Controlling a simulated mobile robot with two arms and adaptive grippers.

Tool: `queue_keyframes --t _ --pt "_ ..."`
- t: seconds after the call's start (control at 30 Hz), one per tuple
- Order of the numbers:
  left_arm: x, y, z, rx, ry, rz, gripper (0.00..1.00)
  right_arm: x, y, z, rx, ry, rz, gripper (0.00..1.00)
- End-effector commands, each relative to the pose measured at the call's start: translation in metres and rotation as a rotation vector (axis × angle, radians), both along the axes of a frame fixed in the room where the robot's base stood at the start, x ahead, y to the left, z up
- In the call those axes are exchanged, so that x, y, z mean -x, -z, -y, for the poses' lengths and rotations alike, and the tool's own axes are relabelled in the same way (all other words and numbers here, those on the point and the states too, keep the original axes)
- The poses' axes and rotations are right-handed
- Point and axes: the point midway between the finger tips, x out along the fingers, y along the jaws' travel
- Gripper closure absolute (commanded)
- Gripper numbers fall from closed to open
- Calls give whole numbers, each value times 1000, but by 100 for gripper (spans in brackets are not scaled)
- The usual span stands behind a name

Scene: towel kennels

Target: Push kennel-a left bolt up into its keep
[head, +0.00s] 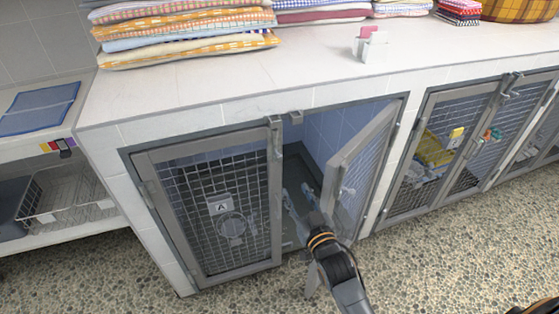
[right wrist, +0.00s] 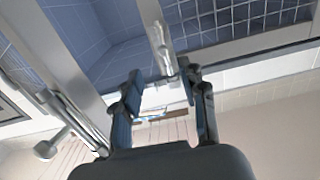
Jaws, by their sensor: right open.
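Kennel-a's left door (head: 218,205) carries an "A" tag and stands shut. A metal bolt (head: 276,124) shows at the top of its right stile, beside a small metal keep piece (head: 296,117) on the top frame. I cannot tell whether the bolt sits in the keep. My right gripper (head: 298,200) is in the open doorway right of that door, below the bolt. In the right wrist view, its open fingers (right wrist: 162,92) have a pale metal piece (right wrist: 161,45) showing beyond them. A rod with a round knob (right wrist: 46,150) lies along a slanted bar at left. My left gripper is out of view.
Kennel-a's right door (head: 360,165) stands ajar, close to the right of my right gripper. Another kennel (head: 425,160) is further right. Folded towels (head: 185,30) lie on the counter (head: 225,85). A wire basket (head: 65,197) is at left; the pebbled floor in front is clear.

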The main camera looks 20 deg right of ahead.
Motion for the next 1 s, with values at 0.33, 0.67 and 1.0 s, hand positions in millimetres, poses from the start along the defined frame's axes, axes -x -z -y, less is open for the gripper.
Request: queue_keyframes --t 0.33,0.67,1.0 --pt "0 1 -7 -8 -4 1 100 -44 -15 0 -1 3 31 58" --pt "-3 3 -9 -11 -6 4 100 -111 -14 -3 -2 3 29 58" --pt "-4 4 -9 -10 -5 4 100 -138 -13 -4 -3 3 26 58"
